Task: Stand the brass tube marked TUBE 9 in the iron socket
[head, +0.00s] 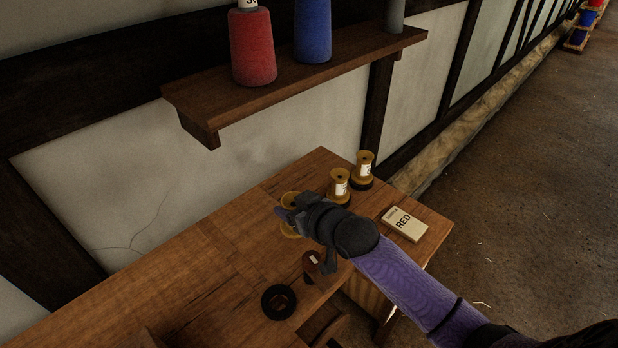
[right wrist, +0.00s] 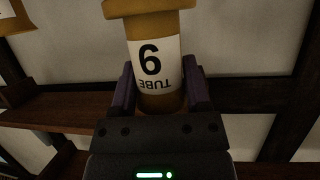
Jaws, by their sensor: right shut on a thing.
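My right gripper (head: 288,213) is over the bench, shut on a brass tube (head: 290,199). In the right wrist view the fingers (right wrist: 162,90) clasp this tube (right wrist: 158,98) around its body. Its white label (right wrist: 153,66) has the word TUBE upside down in that view, with a digit that could be a 6 or a 9. Two more brass tubes, one nearer (head: 340,188) and one farther (head: 364,170), stand upright with white labels too small to read surely. A black round piece with a dark recess, apparently the iron socket (head: 267,302), lies near the bench's front edge. My left gripper is out of view.
A card marked RED (head: 404,224) lies at the bench's right end. A small dark reddish piece with a white tag (head: 311,262) is between my gripper and the socket. A wall shelf (head: 300,75) holds red and blue cones. The bench (head: 150,290) is clear at left.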

